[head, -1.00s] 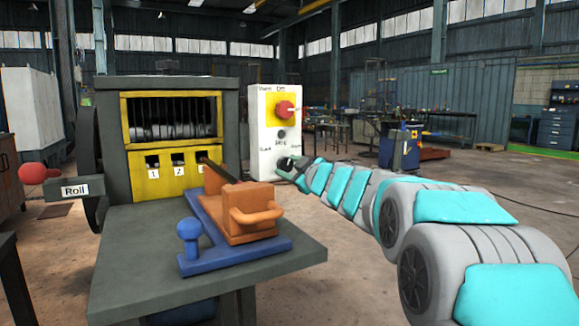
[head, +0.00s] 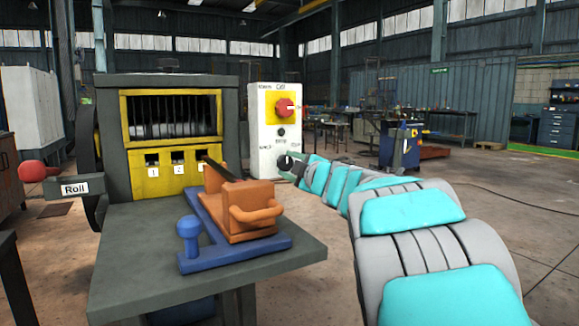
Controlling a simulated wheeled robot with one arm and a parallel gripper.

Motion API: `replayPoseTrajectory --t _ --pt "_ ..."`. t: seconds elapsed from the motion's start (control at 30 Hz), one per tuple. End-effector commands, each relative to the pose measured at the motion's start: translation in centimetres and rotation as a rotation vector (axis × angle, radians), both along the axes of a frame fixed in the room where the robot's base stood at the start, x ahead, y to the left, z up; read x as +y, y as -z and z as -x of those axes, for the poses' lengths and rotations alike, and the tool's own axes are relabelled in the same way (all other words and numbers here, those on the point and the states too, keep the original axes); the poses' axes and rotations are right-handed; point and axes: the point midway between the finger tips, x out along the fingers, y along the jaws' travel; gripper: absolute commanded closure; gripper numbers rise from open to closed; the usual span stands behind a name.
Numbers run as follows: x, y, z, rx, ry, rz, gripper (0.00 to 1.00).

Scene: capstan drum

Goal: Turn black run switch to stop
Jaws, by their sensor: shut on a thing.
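The white control box (head: 264,130) stands behind the machine's right side. It carries a red rotary knob (head: 285,107) on a yellow plate, a small dark button (head: 281,132) below it, and small labels. The black run switch is low on the box, mostly hidden by my gripper. My gripper (head: 284,162) is at that low spot, its dark end against the box face. It is shut on the black run switch. The fingers are too small to make out, and the switch's pointing direction cannot be read.
A dark machine with a yellow front (head: 171,180) stands left of the box. Its grey table (head: 130,270) bears a blue slide (head: 210,235) with an orange block (head: 245,212). A red-knobbed lever (head: 32,172) marked Roll juts out at left. Open floor lies to the right.

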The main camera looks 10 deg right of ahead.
Motion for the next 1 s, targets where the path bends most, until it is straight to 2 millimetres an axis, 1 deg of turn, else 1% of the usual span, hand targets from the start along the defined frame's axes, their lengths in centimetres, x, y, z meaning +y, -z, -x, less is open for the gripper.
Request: replayPoseTrajectory --t 0.27,0.3,0.53,0.83,1.0 --pt "0.07 -0.05 0.02 -0.001 -0.002 0.000 1.00" --pt "0.08 -0.04 0.03 -0.001 -0.002 0.000 0.42" --pt "0.04 -0.01 0.00 0.000 -0.001 -0.001 0.16" --pt "-0.02 -0.01 0.08 0.000 0.000 -0.001 0.16" --pt "-0.34 -0.07 0.84 0.000 0.001 0.000 0.16"
